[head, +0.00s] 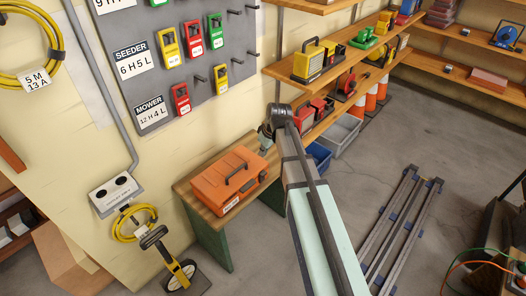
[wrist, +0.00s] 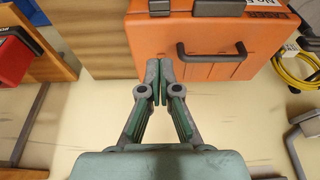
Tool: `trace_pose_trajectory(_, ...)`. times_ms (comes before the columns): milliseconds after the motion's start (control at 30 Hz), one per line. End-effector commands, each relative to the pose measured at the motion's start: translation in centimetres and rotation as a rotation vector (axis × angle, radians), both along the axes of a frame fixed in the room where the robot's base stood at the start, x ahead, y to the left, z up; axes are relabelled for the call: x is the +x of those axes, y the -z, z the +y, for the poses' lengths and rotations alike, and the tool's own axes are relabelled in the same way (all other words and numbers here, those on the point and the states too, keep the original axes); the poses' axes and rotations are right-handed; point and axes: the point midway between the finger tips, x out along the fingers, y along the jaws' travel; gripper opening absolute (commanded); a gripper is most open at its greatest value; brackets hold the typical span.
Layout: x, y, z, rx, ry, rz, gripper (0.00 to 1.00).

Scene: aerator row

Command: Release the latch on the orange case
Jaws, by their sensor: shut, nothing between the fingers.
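The orange case (head: 218,189) lies flat and closed on the wooden bench, its dark handle (head: 238,174) on top. In the wrist view the case (wrist: 160,48) fills the top right, with its handle (wrist: 213,54). Grey pieces (wrist: 218,6) show at the picture's top edge on the case; I cannot tell whether one is the latch. In the head view my gripper (head: 265,141) is beyond the case's right end, partly hidden by my wrist.
The wooden bench (head: 193,201) has green legs and stands against the wall. Shelves (head: 330,75) with coloured tools are at the right, with blue and grey bins below. A yellow cable coil (head: 133,223) hangs at the left. Grey rails (head: 405,225) lie on the floor at right.

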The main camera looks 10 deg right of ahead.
Motion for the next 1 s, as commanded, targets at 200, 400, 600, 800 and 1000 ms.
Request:
trace_pose_trajectory(200,0.0,2.0,0.0,0.000,0.001,0.000,0.00)
trace_pose_trajectory(400,0.0,3.8,0.0,0.000,0.002,0.000,0.00)
trace_pose_trajectory(600,0.0,5.6,0.0,0.000,0.002,0.001,0.00)
trace_pose_trajectory(800,0.0,7.3,0.0,0.000,0.002,0.000,0.00)
trace_pose_trajectory(1000,0.0,8.9,0.0,0.000,0.002,0.000,0.00)
